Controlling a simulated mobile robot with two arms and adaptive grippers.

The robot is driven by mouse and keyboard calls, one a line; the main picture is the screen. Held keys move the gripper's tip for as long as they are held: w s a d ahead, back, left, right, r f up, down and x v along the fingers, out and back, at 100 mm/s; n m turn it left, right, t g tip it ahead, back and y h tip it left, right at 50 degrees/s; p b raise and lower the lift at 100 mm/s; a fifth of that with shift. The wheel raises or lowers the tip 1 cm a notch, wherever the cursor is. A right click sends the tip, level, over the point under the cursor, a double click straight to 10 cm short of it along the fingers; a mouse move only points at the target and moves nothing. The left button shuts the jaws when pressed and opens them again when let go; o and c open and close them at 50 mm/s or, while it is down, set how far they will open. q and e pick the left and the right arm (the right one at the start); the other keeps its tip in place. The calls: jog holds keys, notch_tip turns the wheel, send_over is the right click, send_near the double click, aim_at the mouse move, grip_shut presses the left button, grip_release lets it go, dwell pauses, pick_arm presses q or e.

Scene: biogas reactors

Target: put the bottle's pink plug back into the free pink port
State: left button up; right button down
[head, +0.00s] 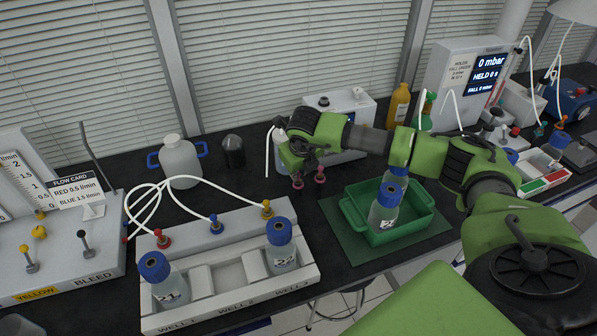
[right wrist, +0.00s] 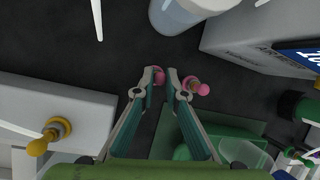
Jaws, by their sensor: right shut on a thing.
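My right gripper (head: 298,178) points down over the dark bench, left of the green tray. In the right wrist view its two fingertips (right wrist: 161,77) close around a small pink plug (right wrist: 157,74); the plug's lower end is hard to make out. A second pink fitting (head: 320,176) stands just right of the fingers, apart from them; in the right wrist view it shows a ring and a rounded knob (right wrist: 202,88). A pale bottle (right wrist: 178,14) stands beyond the fingertips, mostly hidden behind my gripper in the head view. I cannot tell which port is free. My left gripper is out of view.
A white rack (head: 232,295) with blue-capped bottles (head: 282,248) and red, blue and yellow tube fittings stands at the left. The green tray (head: 421,226) holding bottles is at the right. A white box (head: 352,112) stands behind the gripper. Bare bench lies between rack and tray.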

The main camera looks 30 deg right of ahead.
dwell(0.4)
jog(key=c, duration=2)
grip_release()
jog(key=v, duration=1.2)
